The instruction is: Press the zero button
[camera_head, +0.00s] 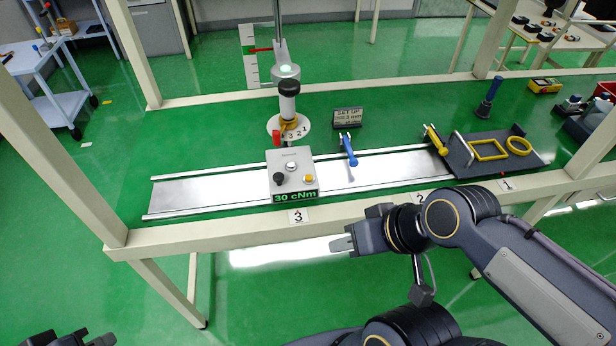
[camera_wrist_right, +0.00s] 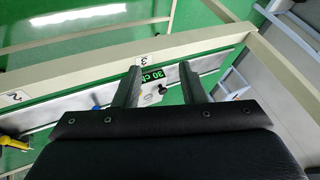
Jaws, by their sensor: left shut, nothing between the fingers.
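A grey control box (camera_head: 296,188) stands on the metal rail by label 3. Its green display (camera_head: 294,198) reads 30 cNm. On its top are a black knob (camera_head: 279,179), a white round button (camera_head: 291,166) and an orange button (camera_head: 309,178). I cannot read which is the zero button. My right gripper (camera_head: 343,241) is open and empty, in front of the bench beam, to the lower right of the box. The box also shows between its fingers in the right wrist view (camera_wrist_right: 152,86). My left gripper (camera_head: 72,341) shows only partly at the bottom left edge, shut and far from the box.
The beam (camera_head: 240,238) runs between my right gripper and the box. A column with a yellow-red part (camera_head: 288,105) stands behind the box. A blue tool (camera_head: 348,148) is right of it. A dark tray (camera_head: 480,165) with yellow frames lies further right. The rail's left part (camera_head: 205,192) is clear.

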